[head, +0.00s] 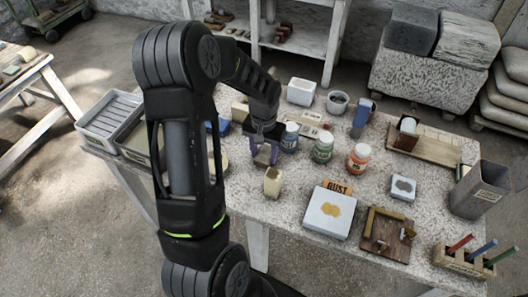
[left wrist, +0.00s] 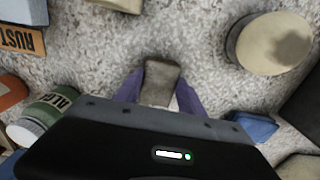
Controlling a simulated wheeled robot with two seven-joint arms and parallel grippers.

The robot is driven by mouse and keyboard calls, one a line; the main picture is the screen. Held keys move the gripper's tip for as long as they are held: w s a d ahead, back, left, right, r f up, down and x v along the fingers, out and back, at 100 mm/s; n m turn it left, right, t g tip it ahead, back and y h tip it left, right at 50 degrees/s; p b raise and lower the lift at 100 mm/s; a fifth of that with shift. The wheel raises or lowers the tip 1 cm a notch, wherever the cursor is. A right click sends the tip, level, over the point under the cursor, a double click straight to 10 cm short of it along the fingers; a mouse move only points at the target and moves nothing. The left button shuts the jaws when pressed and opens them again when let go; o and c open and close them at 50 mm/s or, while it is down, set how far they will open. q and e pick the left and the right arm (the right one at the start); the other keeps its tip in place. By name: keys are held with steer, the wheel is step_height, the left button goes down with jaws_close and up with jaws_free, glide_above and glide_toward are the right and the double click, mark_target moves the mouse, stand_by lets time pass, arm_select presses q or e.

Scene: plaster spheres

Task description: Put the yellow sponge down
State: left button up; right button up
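The yellow sponge (head: 272,184) is a pale, cream-yellow block with a brown-grey top. In the head view it stands upright on the speckled table, just below and in front of my left gripper (head: 264,154). In the left wrist view the sponge's dull top (left wrist: 159,82) shows between the purple fingers of my left gripper (left wrist: 160,90). The fingers look apart, one on each side of it. In the head view they end just above the sponge and do not cover it. Whether a finger touches it is hard to tell. My right gripper is out of view.
Blue, green (head: 323,148) and orange (head: 358,158) jars stand right of the gripper. A white block with a rust stain (head: 327,213) lies near the front edge, by a RUST sign (head: 338,187). A round pale piece (left wrist: 272,43) lies to one side. Bare table surrounds the sponge.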

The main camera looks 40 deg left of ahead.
mark_target(264, 156)
arm_select(q)
steer(key=o, duration=0.4)
steer(key=shift+r, duration=0.1)
step_height(264, 156, up, 12)
steer(key=shift+b, duration=0.45)
stand_by(0.9)
